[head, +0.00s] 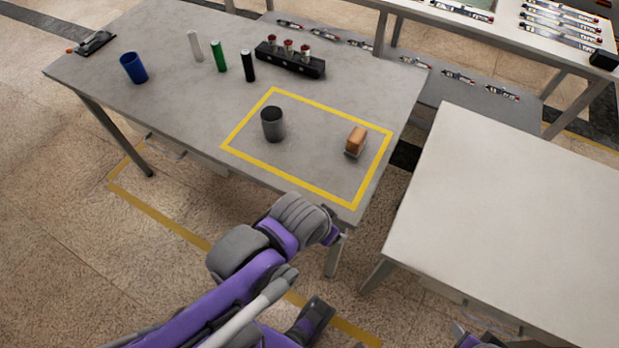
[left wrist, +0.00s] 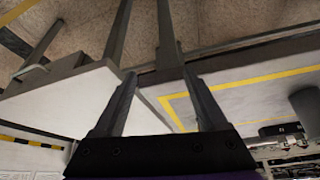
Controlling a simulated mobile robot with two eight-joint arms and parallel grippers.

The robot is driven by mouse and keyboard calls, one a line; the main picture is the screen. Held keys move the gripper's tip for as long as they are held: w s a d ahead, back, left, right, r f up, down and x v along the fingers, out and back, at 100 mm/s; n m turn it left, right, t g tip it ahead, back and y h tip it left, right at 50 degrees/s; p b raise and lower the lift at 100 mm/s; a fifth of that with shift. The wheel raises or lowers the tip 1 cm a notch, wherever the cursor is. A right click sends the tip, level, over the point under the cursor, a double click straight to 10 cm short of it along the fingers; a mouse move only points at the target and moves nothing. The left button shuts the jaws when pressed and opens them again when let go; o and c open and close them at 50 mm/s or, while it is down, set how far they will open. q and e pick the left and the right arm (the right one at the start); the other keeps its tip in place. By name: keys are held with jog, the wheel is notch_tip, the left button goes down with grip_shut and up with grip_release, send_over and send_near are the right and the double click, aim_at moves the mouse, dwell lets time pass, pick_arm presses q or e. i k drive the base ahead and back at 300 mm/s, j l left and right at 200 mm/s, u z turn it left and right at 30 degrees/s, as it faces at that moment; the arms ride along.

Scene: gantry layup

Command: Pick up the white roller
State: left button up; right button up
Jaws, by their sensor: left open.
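The white roller (head: 194,46) is a small white cylinder standing upright on the far part of the grey table (head: 180,110). A green roller (head: 217,56) and a black roller (head: 248,66) stand in a row to its right. My left arm comes in from the lower left in the head view and bends near the table's front edge, well away from the white roller. My left gripper shows in the left wrist view (left wrist: 160,80), its two fingers apart with nothing between them. The white roller cannot be made out there.
A blue cup (head: 134,68) stands left of the rollers and a black rack (head: 290,60) right of them. A dark grey canister (head: 272,124) and an orange-brown block (head: 356,140) sit inside the yellow taped rectangle (head: 245,121). A bare pale table (head: 520,210) stands at right.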

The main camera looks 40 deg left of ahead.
aim_at(192, 34)
jog(key=u, duration=1.8)
